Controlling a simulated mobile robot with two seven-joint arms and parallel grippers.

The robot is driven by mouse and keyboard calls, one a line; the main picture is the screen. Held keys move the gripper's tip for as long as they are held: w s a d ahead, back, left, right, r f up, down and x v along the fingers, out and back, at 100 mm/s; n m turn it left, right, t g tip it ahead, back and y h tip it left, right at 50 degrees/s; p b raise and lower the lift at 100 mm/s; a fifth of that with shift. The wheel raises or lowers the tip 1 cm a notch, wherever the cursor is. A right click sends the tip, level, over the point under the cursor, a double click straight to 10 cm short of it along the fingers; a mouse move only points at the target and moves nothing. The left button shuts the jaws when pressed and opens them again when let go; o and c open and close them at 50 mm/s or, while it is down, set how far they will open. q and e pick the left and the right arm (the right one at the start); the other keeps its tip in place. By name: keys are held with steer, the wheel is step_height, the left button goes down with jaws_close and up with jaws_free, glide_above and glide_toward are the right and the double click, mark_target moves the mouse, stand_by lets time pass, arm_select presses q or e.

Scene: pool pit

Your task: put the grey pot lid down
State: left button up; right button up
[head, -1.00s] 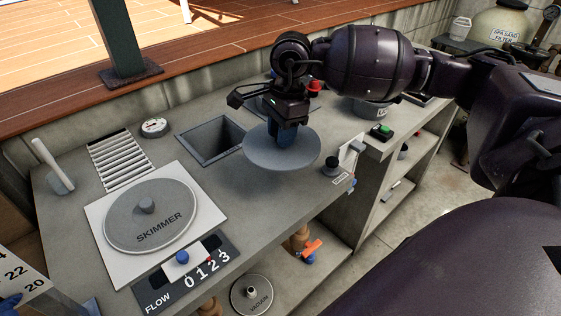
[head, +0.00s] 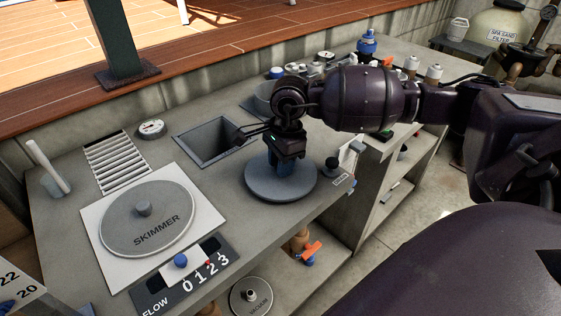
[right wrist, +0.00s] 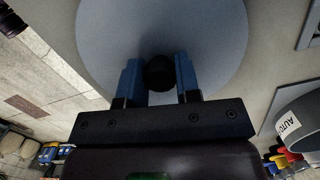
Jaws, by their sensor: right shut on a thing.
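The grey pot lid (head: 256,187) is a flat round disc, lying level at the counter's surface or just above it; I cannot tell if it touches. It is right of the square opening and near the counter's front edge. My right gripper (head: 284,170) is over its middle, pointing down, shut on the knob. In the right wrist view, the blue fingers (right wrist: 159,80) stand on both sides of the dark knob (right wrist: 160,72), with the pale lid (right wrist: 210,40) beyond them. My left gripper is not in view.
The counter (head: 232,205) holds a skimmer cover (head: 172,205) and a square opening (head: 205,143) left of the lid. A black knob (head: 331,165) is close to the lid's right side. Shelves lie below the front edge.

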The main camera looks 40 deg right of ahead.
steer(key=shift+f, duration=0.15)
steer(key=o, duration=1)
steer(key=shift+r, duration=0.5)
steer(key=r, duration=0.3)
steer(key=d+r, duration=0.1)
steer(key=r, duration=0.3)
steer(key=r+p, duration=0.1)
steer(key=r, duration=0.3)
steer(key=shift+d+r, duration=0.2)
steer(key=shift+d, duration=0.05)
